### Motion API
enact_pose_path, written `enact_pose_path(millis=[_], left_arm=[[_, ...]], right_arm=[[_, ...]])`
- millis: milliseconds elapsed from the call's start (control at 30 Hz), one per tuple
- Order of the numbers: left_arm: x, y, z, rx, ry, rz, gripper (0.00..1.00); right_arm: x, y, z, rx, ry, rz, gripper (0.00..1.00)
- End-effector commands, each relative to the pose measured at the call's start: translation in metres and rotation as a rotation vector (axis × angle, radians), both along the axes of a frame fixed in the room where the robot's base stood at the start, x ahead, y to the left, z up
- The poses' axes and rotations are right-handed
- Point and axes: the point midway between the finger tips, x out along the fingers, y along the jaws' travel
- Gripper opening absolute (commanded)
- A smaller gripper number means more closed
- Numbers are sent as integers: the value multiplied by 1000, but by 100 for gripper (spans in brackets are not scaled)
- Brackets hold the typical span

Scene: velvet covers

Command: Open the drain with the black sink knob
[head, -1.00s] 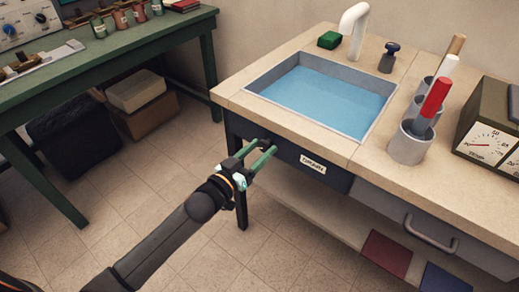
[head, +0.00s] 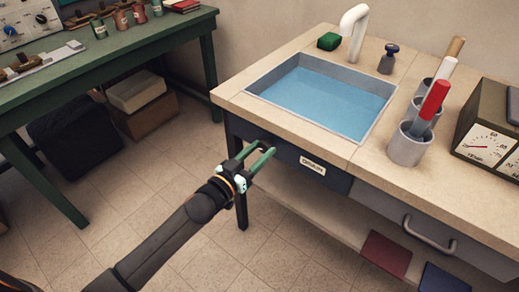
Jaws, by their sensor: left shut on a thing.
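The sink basin (head: 373,128) is set into the pale countertop and holds blue water (head: 325,97). The dark front panel below it bears a small white label (head: 312,165) that is hard to read. The black knob (head: 262,146) sits on this panel, left of the label, mostly hidden by the fingers. My left gripper (head: 264,150) reaches it from the front left, its green fingers on either side, shut on the knob. The drain itself does not show. My right gripper is out of view.
Grey cups (head: 405,148) with upright tools and a gauge box (head: 488,138) are on the right. A drawer handle (head: 430,236) juts out below.

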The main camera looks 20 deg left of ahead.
Motion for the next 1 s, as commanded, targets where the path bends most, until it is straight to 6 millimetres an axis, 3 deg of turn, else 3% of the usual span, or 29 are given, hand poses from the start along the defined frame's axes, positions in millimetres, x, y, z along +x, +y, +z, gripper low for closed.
enact_pose_path(millis=[233,1000], left_arm=[[0,-1,2,182,-64,1,0],[-1,-2,0,871,-317,-1,0]], right_arm=[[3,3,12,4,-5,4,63],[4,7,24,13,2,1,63]])
